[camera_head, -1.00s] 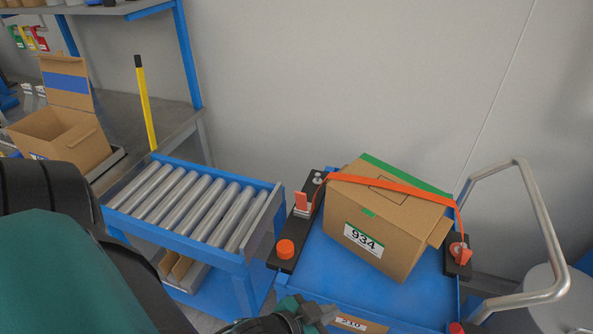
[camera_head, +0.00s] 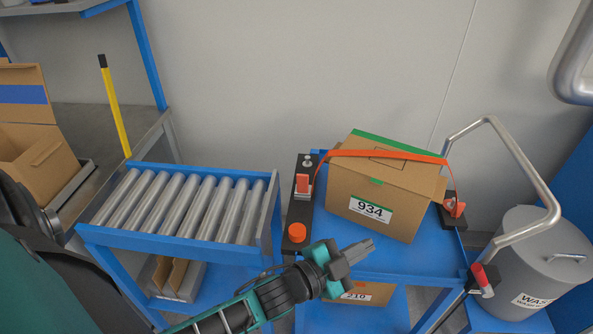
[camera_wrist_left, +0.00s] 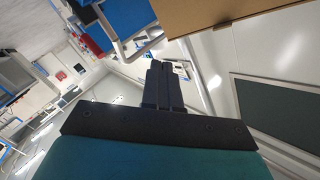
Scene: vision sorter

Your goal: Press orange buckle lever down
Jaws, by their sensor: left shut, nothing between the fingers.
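The orange buckle lever (camera_head: 302,184) stands upright in a metal bracket on the black rail along the left edge of the blue cart (camera_head: 395,262). An orange strap (camera_head: 385,153) runs from that rail over the cardboard box labelled 934 (camera_head: 385,190) to a fitting on the cart's right side. My left gripper (camera_head: 362,248) is shut and empty. It appears in front of the box and to the lower right of the lever. Its closed fingers also show in the left wrist view (camera_wrist_left: 162,85). My right gripper is not in view.
An orange round knob (camera_head: 297,232) sits on the same rail, nearer me than the lever. A roller conveyor (camera_head: 180,205) stands left of the cart. The cart's metal handle (camera_head: 530,222) and a grey bin (camera_head: 545,250) are at the right. A box labelled 210 (camera_head: 375,292) lies below.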

